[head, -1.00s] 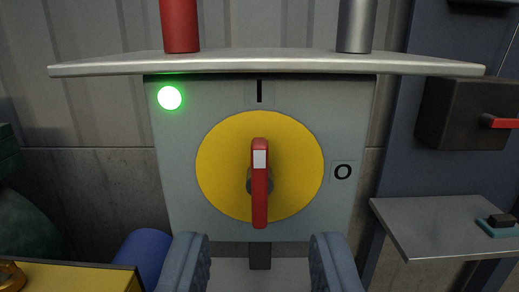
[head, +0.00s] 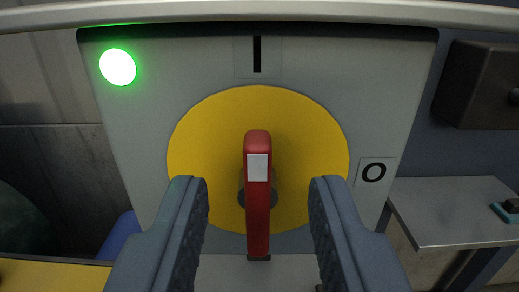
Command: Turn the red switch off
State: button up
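The red switch (head: 258,215) is a rotary handle with a white mark near its top. It stands upright on a yellow disc (head: 205,140), lined up with the "I" mark (head: 257,55) above. The "O" mark (head: 373,172) is to the right of the disc. A green lamp (head: 117,67) glows at the panel's upper left. My gripper (head: 258,190) is open, with one finger on each side of the handle's lower part in the picture. A gap shows between the handle and each finger. I cannot tell how far the fingertips are from the panel.
The grey panel (head: 400,70) sits under a light ledge (head: 258,12). A metal shelf (head: 455,205) with a small dark item stands at the right, below a dark box (head: 480,85). A yellow surface (head: 50,274) and a blue object (head: 120,238) are at lower left.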

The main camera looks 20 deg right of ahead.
aim_at(260, 173)
jog(key=shift+w+d+r+p, duration=0.1)
jog(key=shift+w+r+p, duration=0.05)
jog(key=shift+w+p, duration=0.35)
jog(key=shift+w+d+r+p, duration=0.1)
jog(key=shift+w+p, duration=0.3)
jog(key=shift+p, duration=0.2)
jog(key=shift+w+d+f+p, duration=0.25)
jog(key=shift+w+p, duration=0.3)
jog(key=shift+p, duration=0.15)
